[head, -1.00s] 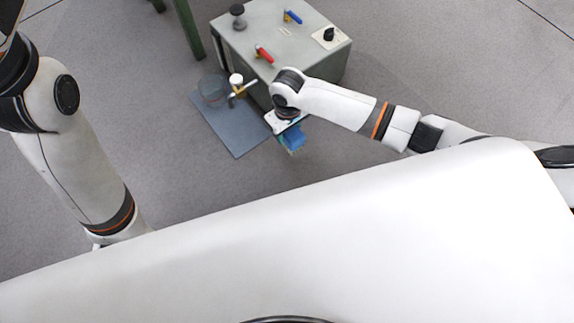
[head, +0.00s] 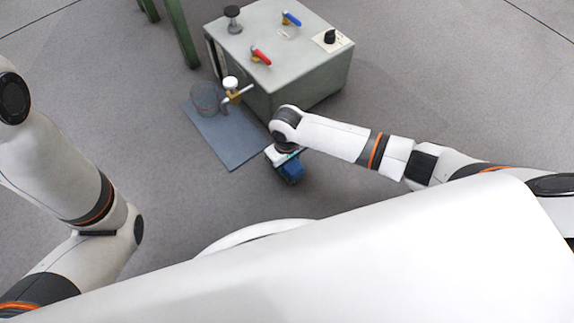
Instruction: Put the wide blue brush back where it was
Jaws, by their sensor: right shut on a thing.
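The blue brush (head: 291,172) is held low over the floor, just right of the grey-blue mat. My right gripper (head: 284,157) is shut on it; the arm's wrist hides the grip and part of the brush. The brush is apart from the mat and in front of the green-grey cabinet. My left arm comes in at the left, but its gripper is out of the picture.
The green-grey cabinet (head: 320,75) has red (head: 261,56) and blue (head: 291,19) handles and a black knob (head: 330,37) on top. A clear round container (head: 206,97) stands on the mat (head: 222,137) beside a tap (head: 239,93). Green legs (head: 177,35) stand at the back. The floor at right is clear.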

